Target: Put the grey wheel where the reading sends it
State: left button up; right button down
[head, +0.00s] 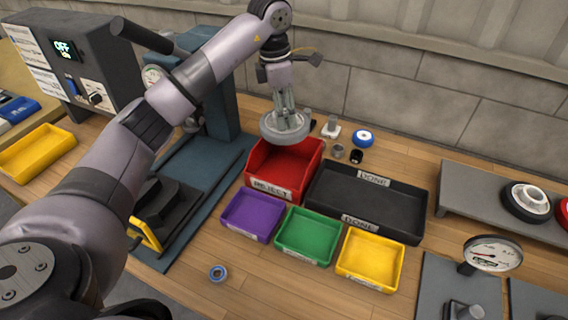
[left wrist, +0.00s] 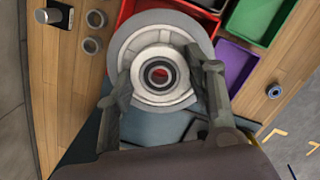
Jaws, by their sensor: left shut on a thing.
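The grey wheel (head: 285,126) is held by my left gripper (head: 287,104) above the back part of the red REJECT bin (head: 310,158). In the left wrist view the wheel (left wrist: 160,38) fills the space between the fingers (left wrist: 160,80), with a dark bearing ring and hub at its centre. The red bin shows past its edge in that view (left wrist: 127,10). A dial gauge (head: 493,253) stands at the right; its reading is too small to tell. A black tray (head: 372,200) labelled DONE lies right of the red bin. My right gripper is not in view.
Purple (head: 252,215), green (head: 308,236) and yellow (head: 371,259) bins stand in front. A blue ring (head: 217,273) lies on the bench. A grey shelf (head: 465,198) holds a dark-tyred wheel (head: 527,201). A machine with a display reading OFF (head: 66,48) stands at left. Small parts lie behind the tray.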

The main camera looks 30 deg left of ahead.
pick_arm(q)
notch_tip(320, 180, down, 16)
jog(key=shift+r+p, duration=0.25)
jog(key=shift+p, duration=0.85)
jog(key=shift+f, duration=0.3)
jog(key=shift+f, duration=0.2)
jog(key=o, duration=1.5)
jog(key=shift+r, duration=0.1)
